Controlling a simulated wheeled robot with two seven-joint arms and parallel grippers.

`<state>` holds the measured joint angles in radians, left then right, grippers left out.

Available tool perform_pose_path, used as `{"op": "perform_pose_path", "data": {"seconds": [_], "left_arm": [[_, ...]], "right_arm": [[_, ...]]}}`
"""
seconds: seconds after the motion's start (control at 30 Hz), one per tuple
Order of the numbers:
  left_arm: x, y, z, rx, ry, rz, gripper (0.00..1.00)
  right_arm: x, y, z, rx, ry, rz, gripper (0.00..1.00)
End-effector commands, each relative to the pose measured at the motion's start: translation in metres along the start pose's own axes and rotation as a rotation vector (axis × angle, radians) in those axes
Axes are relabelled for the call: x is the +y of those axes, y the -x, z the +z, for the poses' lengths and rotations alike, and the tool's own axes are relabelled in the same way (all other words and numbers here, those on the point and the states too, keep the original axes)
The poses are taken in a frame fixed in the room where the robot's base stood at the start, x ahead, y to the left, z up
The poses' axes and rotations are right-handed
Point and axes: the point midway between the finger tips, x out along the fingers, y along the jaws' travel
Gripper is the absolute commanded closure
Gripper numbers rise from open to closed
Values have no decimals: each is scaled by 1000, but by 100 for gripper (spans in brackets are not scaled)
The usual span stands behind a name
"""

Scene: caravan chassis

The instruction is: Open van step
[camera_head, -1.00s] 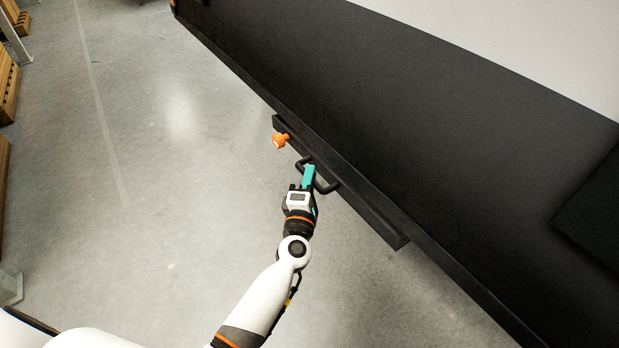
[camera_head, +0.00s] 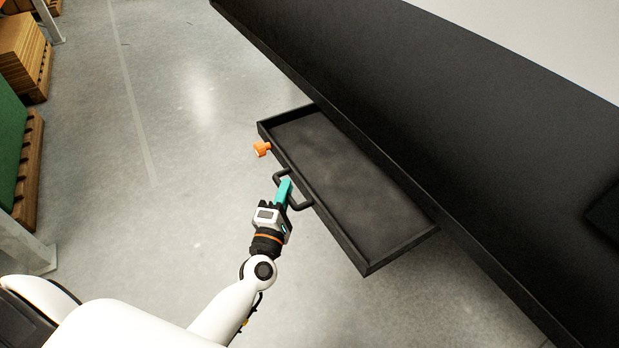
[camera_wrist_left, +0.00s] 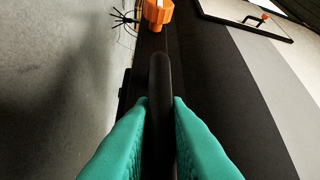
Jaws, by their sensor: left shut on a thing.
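The van step (camera_head: 345,180) is a long black tray that sticks out from under the dark van side, its inside visible from above. A black bar handle (camera_head: 302,206) is on its outer edge, and an orange knob (camera_head: 262,149) sits on the same edge further up. My left gripper (camera_head: 285,187), with teal fingers, is shut on the handle. In the left wrist view the dark handle (camera_wrist_left: 160,85) runs between the teal fingers, and the orange knob (camera_wrist_left: 157,12) shows beyond it. My right gripper is not in view.
The dark van side (camera_head: 420,120) fills the upper right, above the step. Wooden pallets (camera_head: 25,55) and a green item (camera_head: 10,150) stand at the far left. The grey concrete floor (camera_head: 190,150) left of the step is clear.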

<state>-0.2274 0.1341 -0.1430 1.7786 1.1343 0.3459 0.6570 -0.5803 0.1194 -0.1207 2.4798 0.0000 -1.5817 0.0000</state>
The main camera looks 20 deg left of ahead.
Motion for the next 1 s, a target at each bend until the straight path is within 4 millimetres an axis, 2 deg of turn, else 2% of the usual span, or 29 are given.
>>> {"op": "perform_pose_path", "data": {"seconds": [0.1, 0.33, 0.5, 0.83, 0.87, 1.0], "left_arm": [[-4, 22, 21, 1, -4, 4, 100], [-11, 46, 44, 2, -2, 3, 100], [-13, 52, 51, 1, 0, 2, 100], [-13, 52, 51, 1, 1, 2, 100], [-13, 52, 51, 1, 1, 3, 84], [-13, 52, 51, 1, 1, 2, 64]], "right_arm": [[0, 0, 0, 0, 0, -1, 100], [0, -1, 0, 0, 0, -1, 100], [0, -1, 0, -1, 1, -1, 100], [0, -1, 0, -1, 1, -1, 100], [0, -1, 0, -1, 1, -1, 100], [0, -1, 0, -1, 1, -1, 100]]}}
